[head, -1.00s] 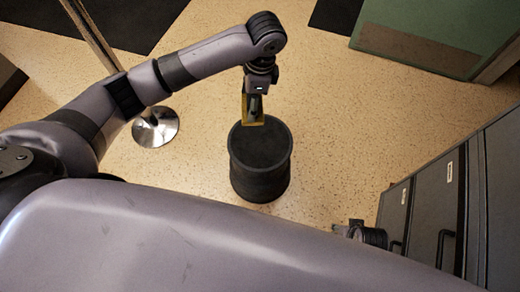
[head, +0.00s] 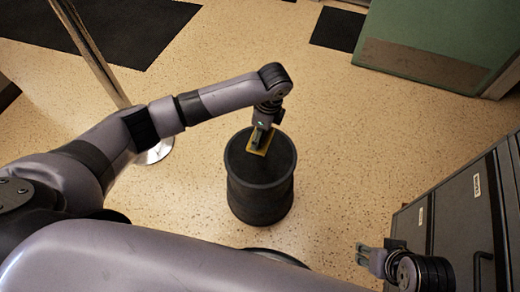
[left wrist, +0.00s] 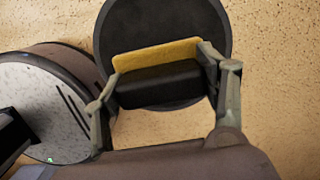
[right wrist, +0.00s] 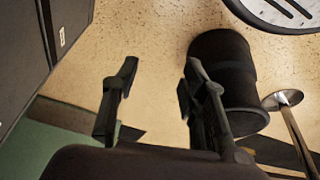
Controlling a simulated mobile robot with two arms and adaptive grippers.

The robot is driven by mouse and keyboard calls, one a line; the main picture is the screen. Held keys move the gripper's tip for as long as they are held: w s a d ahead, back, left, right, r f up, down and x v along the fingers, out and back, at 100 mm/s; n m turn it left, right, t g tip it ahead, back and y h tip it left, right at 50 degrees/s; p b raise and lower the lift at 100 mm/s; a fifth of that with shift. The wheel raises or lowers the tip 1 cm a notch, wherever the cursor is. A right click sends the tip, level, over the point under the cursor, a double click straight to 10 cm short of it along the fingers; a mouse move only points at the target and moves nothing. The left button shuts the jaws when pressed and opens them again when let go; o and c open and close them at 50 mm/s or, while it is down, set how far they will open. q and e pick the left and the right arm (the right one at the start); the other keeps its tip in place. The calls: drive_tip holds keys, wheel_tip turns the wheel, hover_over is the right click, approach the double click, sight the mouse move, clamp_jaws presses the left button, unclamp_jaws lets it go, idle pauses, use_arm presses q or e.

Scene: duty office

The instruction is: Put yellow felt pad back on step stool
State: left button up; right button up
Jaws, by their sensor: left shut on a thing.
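The yellow felt pad (head: 256,152) is in my left gripper (head: 264,134), over the top of the black round step stool (head: 260,200). In the left wrist view the pad (left wrist: 155,54) spans between the two fingers, with a dark block along its near side. The stool's dark round top (left wrist: 150,20) lies behind it. I cannot tell whether the pad touches the stool. My right gripper (head: 364,255) is low at the right, away from the stool. In the right wrist view its fingers (right wrist: 158,85) are spread and empty.
A metal post (head: 90,50) with a round base stands left of the stool. Dark grey drawers (head: 460,225) are at the right, close to my right gripper. A green panel (head: 435,40) is at the back right.

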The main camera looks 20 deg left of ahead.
use_arm(q)
wheel_tip(320, 180, down, 3)
drive_tip(key=shift+f+b, duration=0.1)
drive_tip(key=shift+b, duration=0.25)
drive_tip(key=shift+f, duration=0.6)
wheel_tip(320, 180, down, 4)
drive_tip(key=shift+r+b, duration=0.2)
drive_tip(key=shift+b, duration=0.55)
drive_tip(key=shift+f, duration=0.15)
use_arm(e)
drive_tip(key=w+a+r+t, duration=0.1)
drive_tip(key=w+t, duration=0.2)
drive_tip(key=w, duration=0.2)
drive_tip(key=w+a+r+t+y, duration=0.1)
drive_tip(key=w+a+r+t, duration=0.1)
drive_tip(key=w, duration=0.3)
drive_tip(key=shift+w+a+r+t, duration=0.15)
drive_tip(key=shift+w+r+t, duration=0.1)
drive_tip(key=shift+t, duration=0.15)
use_arm(q)
drive_tip(key=o, duration=1.4)
drive_tip(key=shift+f, duration=0.1)
drive_tip(key=shift+o, duration=0.2)
